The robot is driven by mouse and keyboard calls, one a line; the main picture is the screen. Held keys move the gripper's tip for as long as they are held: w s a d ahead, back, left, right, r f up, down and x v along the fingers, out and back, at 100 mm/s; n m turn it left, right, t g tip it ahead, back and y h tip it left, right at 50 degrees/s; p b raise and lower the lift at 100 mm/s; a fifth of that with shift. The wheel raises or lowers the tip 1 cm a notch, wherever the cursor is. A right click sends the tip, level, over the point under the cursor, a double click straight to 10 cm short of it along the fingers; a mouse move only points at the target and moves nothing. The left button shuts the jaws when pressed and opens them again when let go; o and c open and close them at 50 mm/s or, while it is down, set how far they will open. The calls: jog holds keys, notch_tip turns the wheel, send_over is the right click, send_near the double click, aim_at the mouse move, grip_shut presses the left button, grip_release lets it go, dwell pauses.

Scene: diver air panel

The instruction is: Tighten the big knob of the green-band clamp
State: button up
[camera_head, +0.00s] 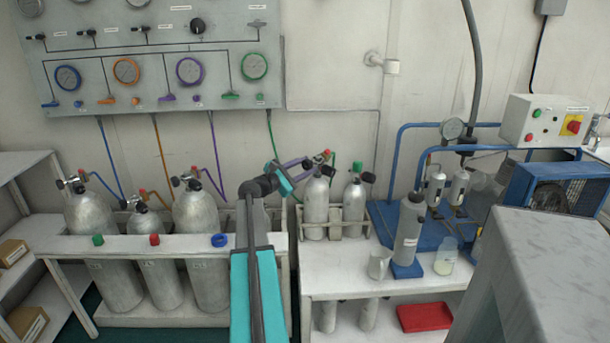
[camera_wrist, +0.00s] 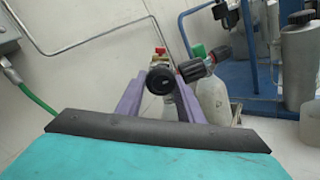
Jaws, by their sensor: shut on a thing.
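My gripper (camera_head: 307,163) reaches toward the valve of the left cylinder (camera_head: 315,208) of the right-hand pair. In the wrist view its two purple fingers (camera_wrist: 160,92) are shut on the sides of a round black big knob (camera_wrist: 160,80). This knob belongs to the clamp on that cylinder's valve; a red valve knob (camera_head: 325,153) shows above it. I cannot make out the clamp's green band; the fingers and knob hide most of the clamp.
The right cylinder (camera_head: 354,207) stands close beside it, with a green valve knob (camera_head: 357,167) and a black knob (camera_head: 368,177). A grey bottle (camera_head: 409,228) and a clear jug (camera_head: 379,264) stand on the white bench (camera_head: 340,284). The gauge panel (camera_head: 150,60) is on the wall behind.

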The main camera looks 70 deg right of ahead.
jog(key=shift+s+f+m+b, duration=0.1)
jog(key=shift+f+m+b, duration=0.15)
jog(key=shift+m+b, duration=0.45)
jog(key=o, duration=1)
jog(key=shift+r+p, duration=0.2)
jog(key=shift+p, duration=0.45)
jog(key=shift+r+n+p, duration=0.1)
jog(key=shift+n+p, duration=0.6)
jog(key=shift+p, duration=0.1)
jog(key=n+p, duration=0.6)
jog(key=p, duration=0.2)
jog(key=shift+h, duration=0.3)
jog(key=n+p, duration=0.7)
jog(key=p, duration=0.2)
jog(key=shift+t, duration=0.3)
jog(key=shift+f+n+p, duration=0.2)
jog(key=shift+n+p, duration=0.25)
jog(key=shift+n, duration=0.15)
jog(key=shift+a, duration=0.1)
